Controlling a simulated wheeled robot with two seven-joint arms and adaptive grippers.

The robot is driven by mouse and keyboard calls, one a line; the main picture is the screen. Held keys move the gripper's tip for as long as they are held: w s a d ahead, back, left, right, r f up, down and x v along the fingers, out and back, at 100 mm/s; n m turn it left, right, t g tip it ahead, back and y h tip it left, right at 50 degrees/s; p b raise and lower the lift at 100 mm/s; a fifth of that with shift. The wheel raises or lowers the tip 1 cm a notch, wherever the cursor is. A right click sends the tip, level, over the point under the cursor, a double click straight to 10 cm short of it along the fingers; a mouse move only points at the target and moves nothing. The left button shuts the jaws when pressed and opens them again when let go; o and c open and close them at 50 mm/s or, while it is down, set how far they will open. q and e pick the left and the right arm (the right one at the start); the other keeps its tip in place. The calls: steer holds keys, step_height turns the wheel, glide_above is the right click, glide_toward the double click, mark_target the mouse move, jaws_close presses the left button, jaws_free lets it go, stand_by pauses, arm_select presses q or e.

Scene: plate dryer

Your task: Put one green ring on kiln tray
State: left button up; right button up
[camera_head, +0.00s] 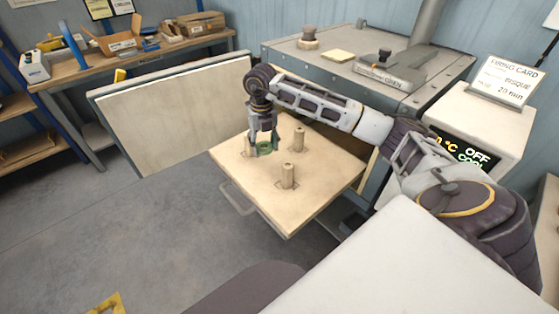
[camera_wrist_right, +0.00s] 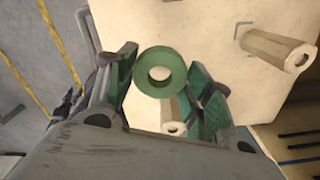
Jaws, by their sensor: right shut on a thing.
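The green ring (camera_head: 264,150) is between the fingers of my right gripper (camera_head: 264,144), low over the cream kiln tray (camera_head: 325,178). In the right wrist view the ring (camera_wrist_right: 143,70) sits between the green-padded fingertips, its hole facing the camera. My right gripper is shut on it. Two short posts show on the tray in the head view, one at the back (camera_head: 298,138) and one nearer the front (camera_head: 287,175). In the wrist view one post (camera_wrist_right: 172,115) shows partly behind the ring and fingers. Whether the ring touches the tray is unclear. My left gripper is out of view.
The open kiln door (camera_head: 175,110) stands left of the tray. The kiln top (camera_head: 320,55) is behind, with a lever labelled OPEN. A controller box with a firing card (camera_head: 505,78) is at right. A workbench (camera_head: 150,55) with boxes is at back left. Clear floor lies front left.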

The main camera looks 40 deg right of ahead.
glide_above(266, 170)
step_height(266, 170, down, 6)
steer(key=shift+f, duration=1.75)
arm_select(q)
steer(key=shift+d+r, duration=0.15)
arm_select(e)
steer(key=shift+f, duration=0.25)
steer(key=shift+f, duration=0.1)
steer(key=o, duration=1)
